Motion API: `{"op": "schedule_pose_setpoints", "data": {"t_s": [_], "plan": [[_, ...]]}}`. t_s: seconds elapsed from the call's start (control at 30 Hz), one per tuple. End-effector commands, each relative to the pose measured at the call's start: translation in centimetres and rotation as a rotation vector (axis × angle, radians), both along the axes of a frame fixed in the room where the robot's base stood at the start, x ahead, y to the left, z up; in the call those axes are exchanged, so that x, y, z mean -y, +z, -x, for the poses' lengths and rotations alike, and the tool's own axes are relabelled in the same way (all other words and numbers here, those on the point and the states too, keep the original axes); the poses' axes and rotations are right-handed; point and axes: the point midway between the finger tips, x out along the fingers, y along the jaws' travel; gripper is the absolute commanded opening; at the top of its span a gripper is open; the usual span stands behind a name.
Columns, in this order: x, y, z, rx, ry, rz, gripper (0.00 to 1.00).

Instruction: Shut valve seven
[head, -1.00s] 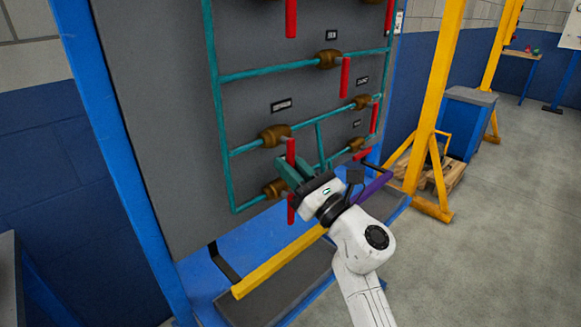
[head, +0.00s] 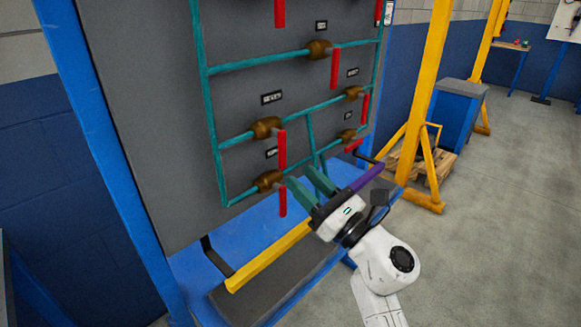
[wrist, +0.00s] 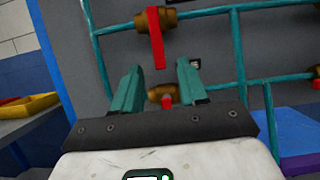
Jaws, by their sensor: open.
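The grey panel (head: 235,85) carries teal pipes with several brass valves that have red handles. My gripper (head: 301,178) is open and empty, just right of the lowest left handle. In the wrist view, a lower valve (wrist: 154,92) shows between and beyond my fingers (wrist: 160,68), its handle (wrist: 167,102) partly hidden.
At the lower right, another valve (head: 347,134) has a slanted handle. A yellow bar (head: 265,258) runs along the blue base (head: 230,235) below the panel. A yellow post (head: 425,90) stands right of the panel. The floor (head: 500,220) at right is clear.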

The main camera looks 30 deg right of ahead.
Motion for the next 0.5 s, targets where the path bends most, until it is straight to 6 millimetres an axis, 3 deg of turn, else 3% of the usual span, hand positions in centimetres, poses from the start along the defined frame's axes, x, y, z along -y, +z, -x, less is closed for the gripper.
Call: {"op": "schedule_pose_setpoints", "data": {"t_s": [0.2, 0.5], "plan": [[0.9, -1.2, 2.6, 0.000, -0.001, 0.001, 0.43], [1.1, -1.4, 3.3, 0.001, 0.000, 0.002, 0.43]]}}
